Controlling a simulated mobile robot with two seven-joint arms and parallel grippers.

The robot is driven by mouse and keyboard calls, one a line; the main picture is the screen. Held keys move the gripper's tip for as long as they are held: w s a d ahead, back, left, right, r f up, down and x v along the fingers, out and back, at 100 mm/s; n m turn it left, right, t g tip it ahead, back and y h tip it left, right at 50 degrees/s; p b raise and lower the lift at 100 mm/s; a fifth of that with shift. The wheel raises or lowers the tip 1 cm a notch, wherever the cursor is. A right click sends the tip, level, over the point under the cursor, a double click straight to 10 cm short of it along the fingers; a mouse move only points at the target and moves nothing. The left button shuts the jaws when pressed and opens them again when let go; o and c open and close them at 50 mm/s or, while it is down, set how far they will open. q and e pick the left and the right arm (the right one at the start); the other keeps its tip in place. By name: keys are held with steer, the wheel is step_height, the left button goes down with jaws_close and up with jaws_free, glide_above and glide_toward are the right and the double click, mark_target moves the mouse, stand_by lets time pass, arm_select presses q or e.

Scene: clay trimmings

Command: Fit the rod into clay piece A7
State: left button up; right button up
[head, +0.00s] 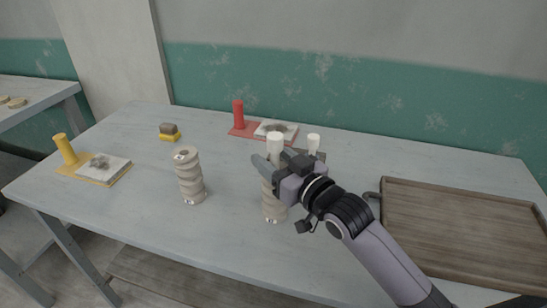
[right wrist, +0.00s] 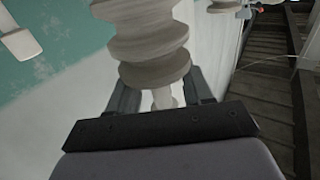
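Two ridged, pale clay pieces stand upright on the table. The left clay piece (head: 189,178) has a small marking on top and near its base. The other clay piece (head: 272,203) stands under my right gripper (head: 275,160); its marking is too small to read. A white rod (head: 275,145) rises above it at the gripper; whether it sits in the clay is hidden. In the right wrist view, a ridged clay piece (right wrist: 148,45) overlaps the spread fingers, and a pale shaft (right wrist: 163,99) shows between them with gaps on both sides. My left gripper is out of view.
A second white cylinder (head: 313,143) stands just behind my right gripper. A red stand (head: 239,118) and a yellow stand (head: 66,150) hold plates with dark smudges. A yellow-and-brown block (head: 169,132) lies at the back. A wooden tray (head: 470,188) fills the right side. The front left is clear.

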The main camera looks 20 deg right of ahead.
steer(key=shift+r, duration=0.25)
steer(key=shift+s+d+f, duration=0.15)
steer(key=shift+s, duration=0.2)
steer(key=v, duration=1.1)
steer(key=shift+s, duration=0.15)
